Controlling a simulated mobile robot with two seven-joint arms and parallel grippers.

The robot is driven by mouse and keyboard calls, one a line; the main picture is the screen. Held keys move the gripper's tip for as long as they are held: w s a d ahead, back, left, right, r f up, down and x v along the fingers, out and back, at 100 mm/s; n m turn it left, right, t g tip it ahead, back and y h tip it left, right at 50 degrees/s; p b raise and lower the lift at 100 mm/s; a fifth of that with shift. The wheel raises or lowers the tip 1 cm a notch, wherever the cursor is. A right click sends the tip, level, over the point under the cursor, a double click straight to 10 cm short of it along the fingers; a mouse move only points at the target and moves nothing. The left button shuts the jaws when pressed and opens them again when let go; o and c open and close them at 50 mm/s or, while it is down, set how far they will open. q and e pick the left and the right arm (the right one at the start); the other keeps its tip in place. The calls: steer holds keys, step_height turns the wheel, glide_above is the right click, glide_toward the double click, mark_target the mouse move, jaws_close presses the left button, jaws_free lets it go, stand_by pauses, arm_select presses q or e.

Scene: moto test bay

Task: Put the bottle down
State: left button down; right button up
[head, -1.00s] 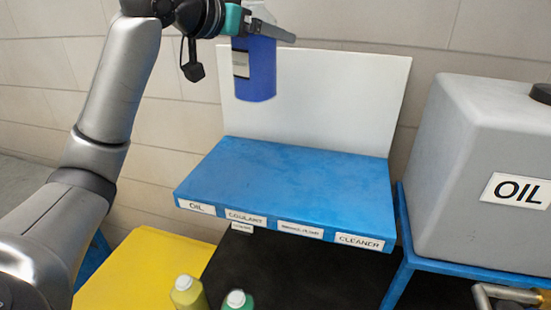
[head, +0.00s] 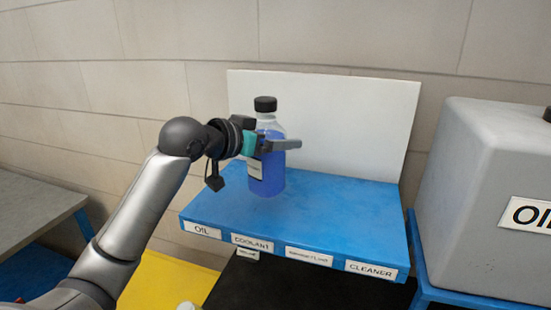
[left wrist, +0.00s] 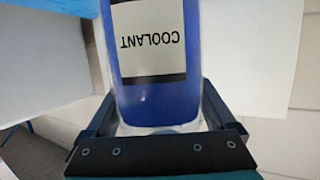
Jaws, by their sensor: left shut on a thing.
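The bottle (head: 270,178) is clear with blue liquid and a black cap. It is upright, and its label reads COOLANT in the left wrist view (left wrist: 155,102), where it appears upside down. My left gripper (head: 272,146) is shut around the bottle's upper body. The bottle is over the blue shelf (head: 345,215), behind the COOLANT and OIL labels on its front edge. I cannot tell whether its base touches the shelf top. My right gripper is not in view.
A white back panel (head: 350,125) stands behind the shelf. The shelf top right of the bottle is clear. A large grey OIL tank (head: 480,180) stands to the right. A yellow surface (head: 165,280) lies below left, and a grey table (head: 35,220) is at far left.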

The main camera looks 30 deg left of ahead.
mark_target(275, 156)
arm_select(q)
steer(key=shift+f, duration=1.9)
steer(key=shift+f, duration=0.15)
jaws_free()
steer(key=shift+f, duration=0.15)
steer(key=shift+s+r, duration=0.15)
steer(key=shift+r, duration=0.05)
steer(key=b+v, duration=0.1)
steer(key=v, duration=1)
steer(key=shift+s+r+b, duration=0.15)
steer(key=shift+s+b, duration=0.15)
steer(key=shift+b, duration=0.1)
